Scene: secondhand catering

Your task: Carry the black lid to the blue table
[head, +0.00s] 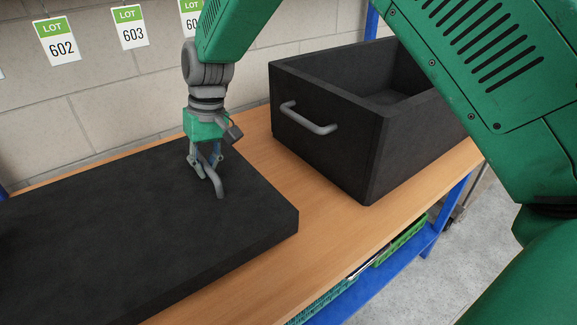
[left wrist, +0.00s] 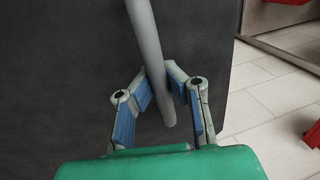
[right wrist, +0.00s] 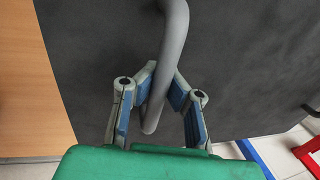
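The black lid (head: 120,215) is a wide flat slab at the left of the head view, lying level on or just above the wooden tabletop; I cannot tell if it touches. My right gripper (head: 207,172) is at its right end, with its fingers closed around a grey bar handle (head: 220,187). The right wrist view shows this handle (right wrist: 172,50) between the fingertips. My left gripper (left wrist: 162,85) is outside the head view. In the left wrist view its fingers close around another grey handle (left wrist: 148,40) on the dark surface. The lid's left end is cut off.
An open black box (head: 325,145) with a grey handle stands on the wooden tabletop (head: 300,250) to the right of the lid. Blue framing (head: 370,290) and green baskets (head: 400,243) are below. A block wall with lot signs is behind. Grey floor (head: 450,270) is open at right.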

